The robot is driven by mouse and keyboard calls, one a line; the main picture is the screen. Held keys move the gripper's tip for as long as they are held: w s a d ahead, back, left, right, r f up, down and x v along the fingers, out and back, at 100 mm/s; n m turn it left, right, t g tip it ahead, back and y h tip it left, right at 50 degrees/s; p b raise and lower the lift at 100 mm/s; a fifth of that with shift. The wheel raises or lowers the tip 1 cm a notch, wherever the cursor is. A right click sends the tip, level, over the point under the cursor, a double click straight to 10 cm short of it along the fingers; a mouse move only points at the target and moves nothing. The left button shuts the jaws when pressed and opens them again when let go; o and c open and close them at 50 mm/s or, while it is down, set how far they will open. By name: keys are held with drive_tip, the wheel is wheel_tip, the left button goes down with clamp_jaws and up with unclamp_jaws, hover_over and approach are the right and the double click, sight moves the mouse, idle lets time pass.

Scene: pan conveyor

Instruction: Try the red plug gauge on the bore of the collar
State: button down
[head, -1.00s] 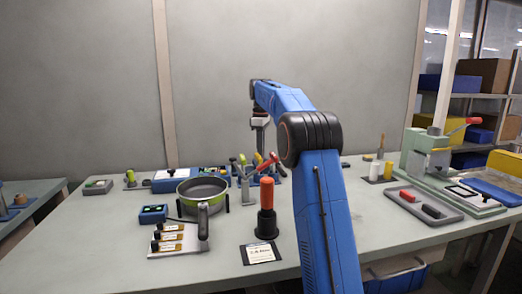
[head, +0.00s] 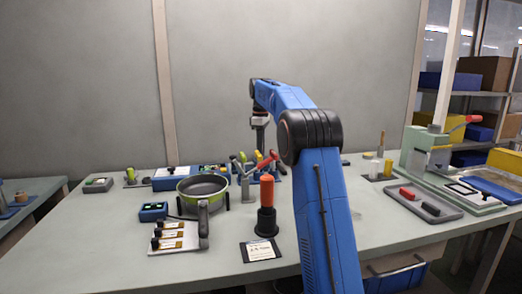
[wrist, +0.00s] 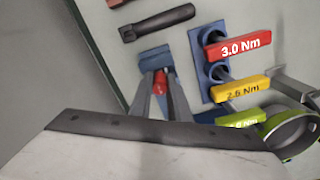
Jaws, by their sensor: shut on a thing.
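My gripper (wrist: 160,88) is shut on a small red piece (wrist: 160,82), which shows between its fingers in the wrist view. I cannot tell for certain that this piece is the red plug gauge; most of it is hidden. A blue block (wrist: 153,55) lies just beyond the fingertips. In the head view my arm reaches to the back middle of the bench, and its fingertips are too small to make out. An orange-red cylinder (head: 267,190) stands upright in a black stand (head: 266,224), behind a label card (head: 260,250). I cannot make out the collar or its bore.
A blue rack (wrist: 205,60) holds red, yellow and green torque handles beside my gripper. A dark handled tool (wrist: 157,22) lies nearby. A green-rimmed pan (head: 203,185) stands left of the orange-red cylinder. A grey tray (head: 440,216) and a pale green press (head: 418,150) occupy the right.

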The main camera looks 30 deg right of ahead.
drive_tip(key=shift+f, duration=0.45)
idle(0.4)
drive_tip(key=shift+r, duration=0.15)
idle(0.6)
drive_tip(key=shift+r, duration=3.35)
